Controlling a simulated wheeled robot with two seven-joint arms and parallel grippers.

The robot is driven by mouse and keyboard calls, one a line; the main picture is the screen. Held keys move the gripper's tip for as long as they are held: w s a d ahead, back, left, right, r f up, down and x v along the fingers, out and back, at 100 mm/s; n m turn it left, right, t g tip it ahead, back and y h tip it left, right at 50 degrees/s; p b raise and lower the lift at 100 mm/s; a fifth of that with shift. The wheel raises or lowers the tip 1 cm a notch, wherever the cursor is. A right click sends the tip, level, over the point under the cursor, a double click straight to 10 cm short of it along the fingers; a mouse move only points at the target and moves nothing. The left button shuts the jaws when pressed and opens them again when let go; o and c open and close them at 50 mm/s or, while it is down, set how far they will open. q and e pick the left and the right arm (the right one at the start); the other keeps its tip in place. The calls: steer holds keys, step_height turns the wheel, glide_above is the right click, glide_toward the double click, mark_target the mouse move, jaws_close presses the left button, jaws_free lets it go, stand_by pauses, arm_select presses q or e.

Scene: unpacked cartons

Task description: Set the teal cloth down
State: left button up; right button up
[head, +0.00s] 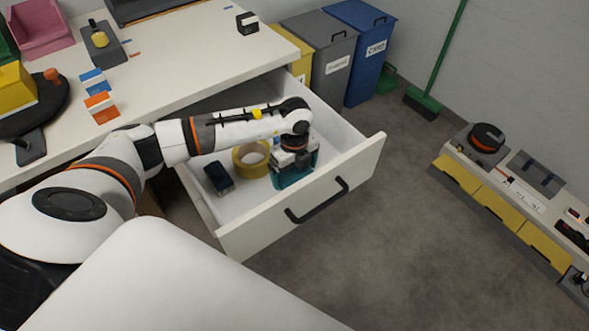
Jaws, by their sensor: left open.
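The teal cloth (291,179) is inside the open white drawer (345,188), near the drawer's front panel. My left gripper (291,168) is over the cloth, reaching down into the drawer, with its jaws open. The gripper body hides part of the cloth and the fingertips, so I cannot tell whether they touch it. My right gripper is not in the head view.
A yellow tape roll (243,165) and a dark blue object (218,180) lie in the drawer left of the cloth. The drawer front has a black handle (318,203). The white worktop (190,60) is above. Bins, including a blue one (368,60), stand behind.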

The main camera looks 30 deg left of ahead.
mark_target(294, 174)
arm_select(q)
step_height(294, 174, up, 12)
steer(key=p, duration=0.1)
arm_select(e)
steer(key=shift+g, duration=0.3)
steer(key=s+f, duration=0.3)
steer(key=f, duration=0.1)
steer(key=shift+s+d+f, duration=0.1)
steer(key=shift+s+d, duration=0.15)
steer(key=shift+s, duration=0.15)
